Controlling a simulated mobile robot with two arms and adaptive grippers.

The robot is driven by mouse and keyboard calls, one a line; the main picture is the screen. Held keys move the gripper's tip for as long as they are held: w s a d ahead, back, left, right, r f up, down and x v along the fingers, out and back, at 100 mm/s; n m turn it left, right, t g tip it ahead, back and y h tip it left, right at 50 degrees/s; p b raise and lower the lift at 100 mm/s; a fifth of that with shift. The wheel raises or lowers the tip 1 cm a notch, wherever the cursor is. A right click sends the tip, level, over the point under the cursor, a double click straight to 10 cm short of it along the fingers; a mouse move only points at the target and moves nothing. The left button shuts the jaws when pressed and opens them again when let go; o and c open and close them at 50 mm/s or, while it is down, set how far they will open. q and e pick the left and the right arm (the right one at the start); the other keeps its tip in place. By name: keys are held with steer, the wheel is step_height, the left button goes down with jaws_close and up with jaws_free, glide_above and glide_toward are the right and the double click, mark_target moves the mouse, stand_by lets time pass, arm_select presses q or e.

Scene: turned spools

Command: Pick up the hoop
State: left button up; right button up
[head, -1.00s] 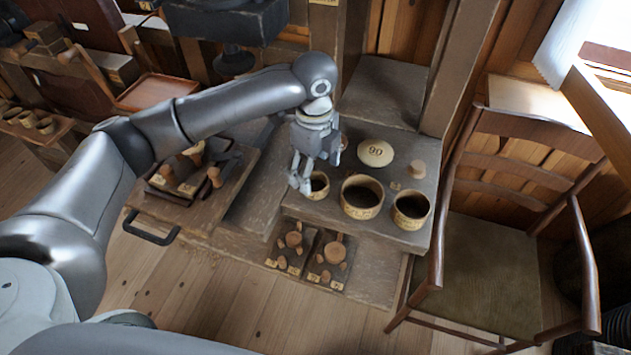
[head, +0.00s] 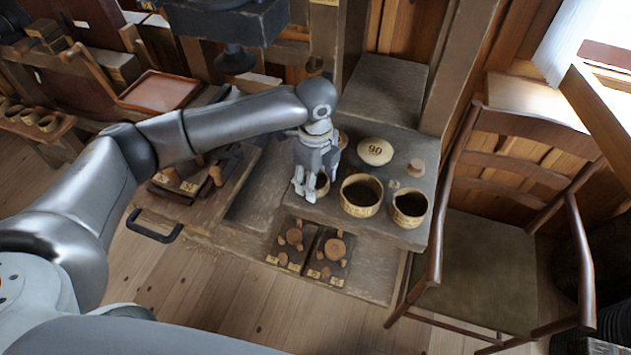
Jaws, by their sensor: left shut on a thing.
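The hoop (head: 322,185) is a small, tan, hollow round piece on the grey-brown wooden bench top, left of two larger tan hollow vessels. My left gripper (head: 311,188) comes down over it and is shut on it, with the fingers at its left and near side. The fingers and wrist hide much of the hoop, and I cannot tell whether it is clear of the bench. My right gripper is not in view.
The large vessel (head: 361,195) stands close to the right, with another vessel (head: 409,208) beyond it. A pale disc marked 90 (head: 375,152) and a small brown plug (head: 416,168) lie behind. A wooden chair (head: 480,265) stands at right.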

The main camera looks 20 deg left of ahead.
arm_select(q)
steer(key=shift+r, duration=0.1)
steer(key=shift+w+r+b, duration=0.1)
steer(key=shift+r+b, duration=0.3)
steer(key=shift+r, duration=0.2)
steer(key=s+d+r+b, duration=0.1)
steer(key=s+r+b, duration=0.1)
steer(key=s+r, duration=1.1)
steer(key=a+f+n, duration=0.5)
steer(key=f+n, duration=0.3)
steer(key=n, duration=1.4)
steer(key=shift+s, duration=0.4)
